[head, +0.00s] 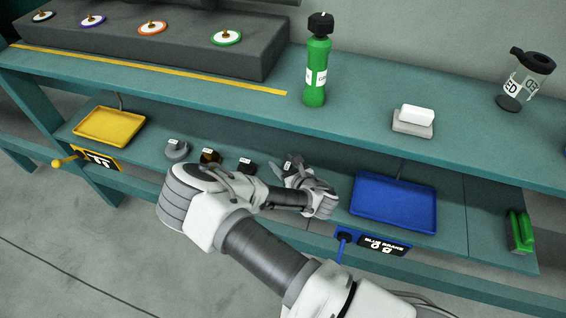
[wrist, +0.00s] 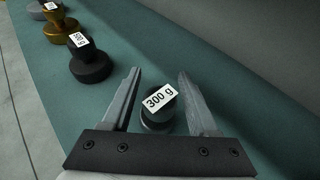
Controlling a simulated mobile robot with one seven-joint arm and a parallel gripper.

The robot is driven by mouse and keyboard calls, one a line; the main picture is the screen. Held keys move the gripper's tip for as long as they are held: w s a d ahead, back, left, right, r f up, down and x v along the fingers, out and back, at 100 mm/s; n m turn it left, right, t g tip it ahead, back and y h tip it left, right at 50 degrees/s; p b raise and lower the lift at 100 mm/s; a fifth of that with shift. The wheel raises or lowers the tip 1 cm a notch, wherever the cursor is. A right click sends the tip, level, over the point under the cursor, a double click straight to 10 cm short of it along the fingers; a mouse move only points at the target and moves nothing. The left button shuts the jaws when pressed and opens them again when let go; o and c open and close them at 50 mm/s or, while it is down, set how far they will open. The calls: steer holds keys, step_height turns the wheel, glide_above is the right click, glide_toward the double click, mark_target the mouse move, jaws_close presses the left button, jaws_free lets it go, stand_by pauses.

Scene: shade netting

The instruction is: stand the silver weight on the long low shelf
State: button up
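The silver weight (head: 177,149) stands at the left end of a row of weights on the lower teal shelf (head: 330,180); it also shows at the top left edge of the wrist view (wrist: 44,5). A brass weight (head: 210,156) and a black weight (head: 246,166) stand to its right. My gripper (wrist: 159,74) is open above a dark weight labelled 300 g (wrist: 157,122), which sits between the fingers with gaps visible. The silver weight is well to the left of my gripper. A long, low dark grey raised block (head: 150,48) lies on the upper surface with several coloured discs on it.
A yellow tray (head: 108,126) is left of the weights and a blue tray (head: 395,203) right of my gripper. The upper bench (head: 260,108) overhangs the lower shelf. On it stand a green bottle (head: 317,75), a scale-like block (head: 413,122) and a dark-lidded jar (head: 525,82).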

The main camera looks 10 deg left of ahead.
steer(key=shift+o, duration=0.2)
steer(key=shift+r, duration=0.25)
steer(key=p+v, duration=0.2)
steer(key=v, duration=1)
steer(key=shift+f, duration=0.1)
